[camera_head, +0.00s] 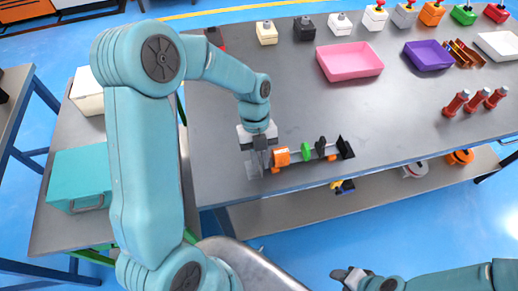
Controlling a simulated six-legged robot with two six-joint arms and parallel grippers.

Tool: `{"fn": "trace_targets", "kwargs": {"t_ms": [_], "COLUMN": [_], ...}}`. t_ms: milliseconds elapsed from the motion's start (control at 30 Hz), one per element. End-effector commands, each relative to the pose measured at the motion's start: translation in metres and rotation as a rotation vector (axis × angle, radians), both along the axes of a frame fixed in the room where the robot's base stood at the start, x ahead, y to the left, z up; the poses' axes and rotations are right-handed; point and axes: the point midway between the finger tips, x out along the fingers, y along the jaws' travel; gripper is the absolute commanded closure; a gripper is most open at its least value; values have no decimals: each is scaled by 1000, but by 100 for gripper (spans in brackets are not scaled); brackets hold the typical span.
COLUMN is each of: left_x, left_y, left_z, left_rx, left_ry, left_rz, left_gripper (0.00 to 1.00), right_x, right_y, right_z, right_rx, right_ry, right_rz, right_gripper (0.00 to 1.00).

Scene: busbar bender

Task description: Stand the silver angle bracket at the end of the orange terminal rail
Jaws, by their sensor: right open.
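My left gripper (260,160) points down at the left end of the rail assembly near the table's front edge. A grey silver piece, apparently the silver angle bracket (252,171), shows at its fingertips; the fingers partly hide it, and I cannot tell whether they grip it. Just right of it is the orange terminal (282,156) on the rail (294,157), then a green piece (306,152) and a black piece (320,147). A black angle piece (345,148) stands at the rail's right end. My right gripper (347,276) is open and empty, low in front of the table.
The grey table (400,130) is clear around the rail. A pink tray (349,61), a purple tray (428,55) and several coloured push-button boxes stand at the back. Red cylinders (455,103) stand at the right. A teal box (80,178) is on the left bench.

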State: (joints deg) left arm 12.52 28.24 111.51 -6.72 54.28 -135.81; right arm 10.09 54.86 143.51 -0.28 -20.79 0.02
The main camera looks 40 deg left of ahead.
Motion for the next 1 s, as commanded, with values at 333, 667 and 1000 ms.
{"fn": "trace_targets", "kwargs": {"t_ms": [333, 667, 1000], "left_x": [19, 30, 30], "left_y": [21, 34, 35], "left_z": [66, 109, 112], "left_rx": [1, 0, 0], "left_ry": [-6, -2, 0], "left_rz": [2, -1, 0], "left_gripper": [82, 82, 82], "right_x": [0, 0, 0], "right_y": [0, 0, 0], "right_z": [-2, -3, -2], "right_rx": [0, 0, 0], "right_ry": [0, 0, 0], "right_rz": [0, 0, 0], "right_gripper": [51, 51, 51]}}
